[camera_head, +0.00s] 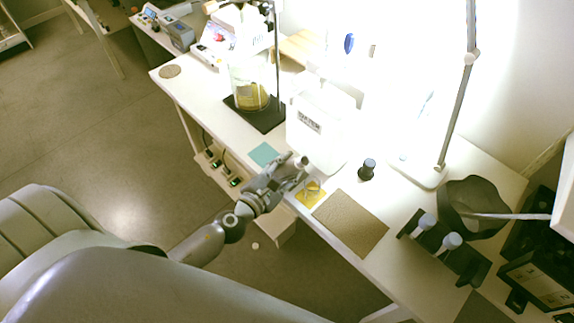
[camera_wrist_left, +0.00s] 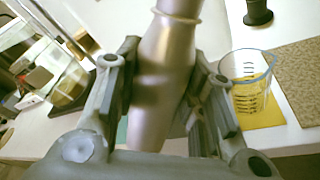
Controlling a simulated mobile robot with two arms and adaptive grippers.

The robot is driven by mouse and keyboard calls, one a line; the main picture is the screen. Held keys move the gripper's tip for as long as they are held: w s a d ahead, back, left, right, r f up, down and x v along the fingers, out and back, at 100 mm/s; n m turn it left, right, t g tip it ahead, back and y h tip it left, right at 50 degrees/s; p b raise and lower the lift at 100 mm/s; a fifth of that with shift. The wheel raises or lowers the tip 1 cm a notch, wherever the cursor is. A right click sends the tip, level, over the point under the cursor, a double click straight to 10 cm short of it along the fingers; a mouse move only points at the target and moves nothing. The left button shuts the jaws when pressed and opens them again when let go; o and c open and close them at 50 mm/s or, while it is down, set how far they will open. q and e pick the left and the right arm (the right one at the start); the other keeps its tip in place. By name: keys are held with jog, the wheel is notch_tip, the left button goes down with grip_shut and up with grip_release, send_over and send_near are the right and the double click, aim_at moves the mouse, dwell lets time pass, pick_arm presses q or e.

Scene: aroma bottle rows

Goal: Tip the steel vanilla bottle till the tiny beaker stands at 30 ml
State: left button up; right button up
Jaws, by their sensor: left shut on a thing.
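My left gripper (camera_head: 292,170) is over the front edge of the white table in the head view. In the left wrist view its two fingers (camera_wrist_left: 168,80) are shut on the steel bottle (camera_wrist_left: 163,72), one on each side of the body. The bottle's neck ring shows at the top; its mouth is cut off. The tiny clear beaker (camera_wrist_left: 252,82), with dark scale marks, stands upright on a yellow mat (camera_wrist_left: 268,112), right of the bottle and apart from it. In the head view the beaker (camera_head: 313,188) is just right of the gripper. Its liquid level cannot be read.
A brown mat (camera_head: 351,222) lies right of the beaker, with a small black object (camera_head: 367,169) behind it. A teal mat (camera_head: 263,154) lies to the left. A large glass vessel (camera_head: 250,92) stands on a black base. A rack with blue-topped items (camera_head: 450,243) is at the right.

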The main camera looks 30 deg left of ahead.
pick_arm(q)
jog(key=shift+f+m+p, duration=0.1)
jog(key=shift+m+p, duration=0.3)
jog(key=shift+p, duration=0.05)
jog(key=shift+a+f+m+y+p, duration=0.3)
jog(key=shift+f+m+y+p, duration=0.15)
jog(key=shift+m, duration=0.35)
jog(key=shift+a+f+m+g+y+p, duration=0.15)
jog(key=shift+f+m+g+y+p, duration=0.2)
jog(key=shift+m+p, duration=0.35)
jog(key=shift+a+f+m+p, duration=0.15)
jog(key=shift+m+p, duration=0.45)
jog(key=shift+p, duration=0.3)
dwell(0.5)
jog(key=shift+d+r+m+y+p, duration=0.25)
jog(key=shift+r+m+y+p, duration=0.2)
jog(key=shift+p, duration=0.85)
dwell(0.4)
jog(key=shift+f, duration=0.1)
jog(key=shift+a+f+h+b, duration=0.1)
jog(key=shift+f+h+b, duration=0.15)
jog(key=shift+b, duration=0.15)
jog(key=shift+r, duration=0.15)
jog(key=shift+r+p, duration=0.2)
jog(key=shift+p, duration=0.7)
dwell(1.4)
